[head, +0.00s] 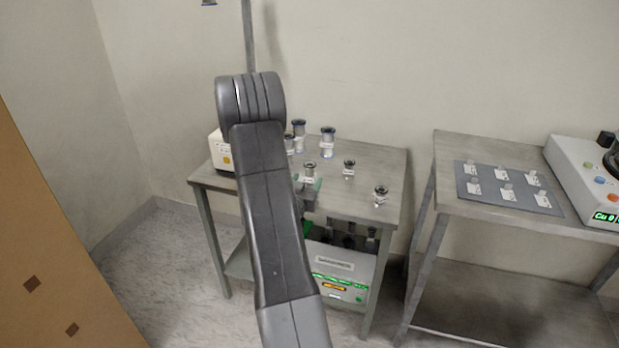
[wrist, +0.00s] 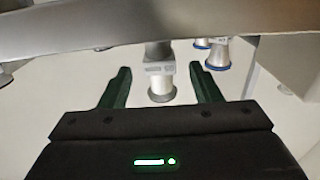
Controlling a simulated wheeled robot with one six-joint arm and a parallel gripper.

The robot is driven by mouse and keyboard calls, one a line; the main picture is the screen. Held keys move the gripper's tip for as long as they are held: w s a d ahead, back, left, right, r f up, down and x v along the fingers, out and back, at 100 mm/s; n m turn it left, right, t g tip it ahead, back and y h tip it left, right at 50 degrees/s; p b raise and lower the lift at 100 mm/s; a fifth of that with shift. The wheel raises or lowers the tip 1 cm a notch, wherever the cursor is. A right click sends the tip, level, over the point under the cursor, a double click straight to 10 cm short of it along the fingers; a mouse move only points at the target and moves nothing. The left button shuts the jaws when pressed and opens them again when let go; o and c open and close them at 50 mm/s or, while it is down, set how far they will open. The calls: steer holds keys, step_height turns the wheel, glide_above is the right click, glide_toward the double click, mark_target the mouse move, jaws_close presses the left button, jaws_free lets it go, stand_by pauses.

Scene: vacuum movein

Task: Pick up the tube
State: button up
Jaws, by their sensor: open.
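Several short clear tubes with dark tops and metal flanges stand on the grey table (head: 385,160). In the wrist view a tube (wrist: 160,82) with a pale label and metal flange shows between the green fingers of my gripper (wrist: 160,68). The fingers are apart, with a gap on each side of the tube. I cannot tell how far it reaches between them in depth. My arm hides part of the table's left side.
Other tubes stand close by, including a blue-rimmed one (head: 328,142) and one at the right (head: 380,196). A white box (head: 219,153) is at the table's left. A green-lit unit (head: 345,275) sits on the lower shelf. A second table (head: 455,205) stands right.

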mark_target(311, 173)
steer(key=shift+x, duration=2.75)
steer(key=shift+f, duration=0.15)
steer(key=c, duration=1.1)
